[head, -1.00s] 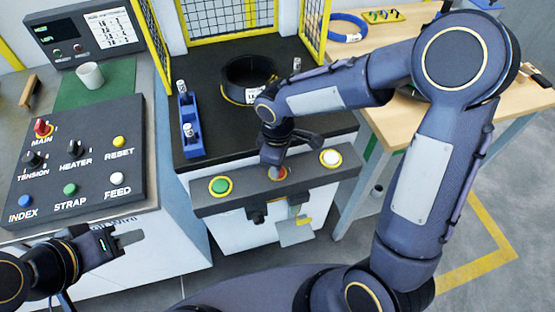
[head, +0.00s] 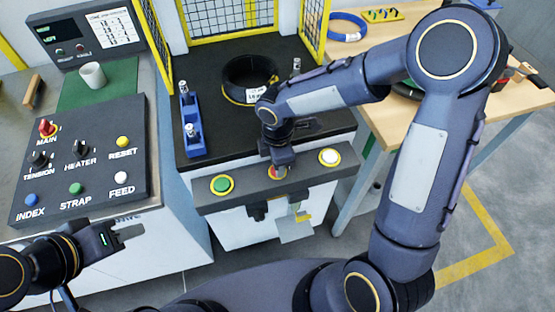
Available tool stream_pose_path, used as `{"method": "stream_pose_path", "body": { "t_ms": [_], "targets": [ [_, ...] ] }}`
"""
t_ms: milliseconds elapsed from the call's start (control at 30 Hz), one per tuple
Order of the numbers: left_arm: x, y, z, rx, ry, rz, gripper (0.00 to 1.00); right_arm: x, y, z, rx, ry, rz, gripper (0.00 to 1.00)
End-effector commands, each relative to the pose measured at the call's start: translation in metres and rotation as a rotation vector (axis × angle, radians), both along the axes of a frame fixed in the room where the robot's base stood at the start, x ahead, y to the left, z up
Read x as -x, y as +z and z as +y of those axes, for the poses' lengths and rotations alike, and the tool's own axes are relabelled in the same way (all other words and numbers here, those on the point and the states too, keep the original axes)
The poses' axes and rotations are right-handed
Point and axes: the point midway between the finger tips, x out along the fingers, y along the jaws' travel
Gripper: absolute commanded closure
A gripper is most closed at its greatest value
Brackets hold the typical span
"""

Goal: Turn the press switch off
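The press front panel (head: 240,192) carries a green button (head: 222,185) at its left, a red control with a yellow surround (head: 278,172) in the middle, and a white button (head: 329,156) at its right. My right gripper (head: 280,165) points down at the middle red control and covers much of it. Whether its fingers touch or grasp the control is hidden. I cannot tell whether this gripper is open or shut. My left gripper (head: 122,238) hangs at lower left, in front of the other control panel and away from the press. Its finger opening cannot be made out.
A black coil (head: 250,75) lies on the press table, with a blue block (head: 192,125) at its left. The left control panel (head: 85,165) has labelled knobs and buttons. A white cup (head: 93,75) stands behind it. A wooden table (head: 400,70) is at right.

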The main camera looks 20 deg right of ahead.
Motion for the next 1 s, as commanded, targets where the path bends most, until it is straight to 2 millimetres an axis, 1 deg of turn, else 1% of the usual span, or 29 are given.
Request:
{"method": "stream_pose_path", "body": {
  "t_ms": [400, 433, 600, 1000],
  "targets": [
    [0.0, 0.0002, 0.0, 0.0, 0.0, 0.0, 0.64, 0.0, -0.0001, 0.0, 0.001, 0.011, 0.0, 0.88],
    [0.0, 0.0002, 0.0, 0.0, 0.0, 0.0, 0.64, 0.0, -0.0001, 0.0, 0.001, 0.011, 0.0, 0.64],
    [0.0, 0.0002, 0.0, 0.0, 0.0, 0.0, 0.64, 0.0001, -0.0001, 0.0, 0.001, 0.009, 0.0, 0.44],
    [0.0, 0.0002, 0.0, 0.0, 0.0, 0.0, 0.64, -0.0001, 0.0, 0.0001, 0.0, 0.008, -0.001, 0.44]
  ]
}}
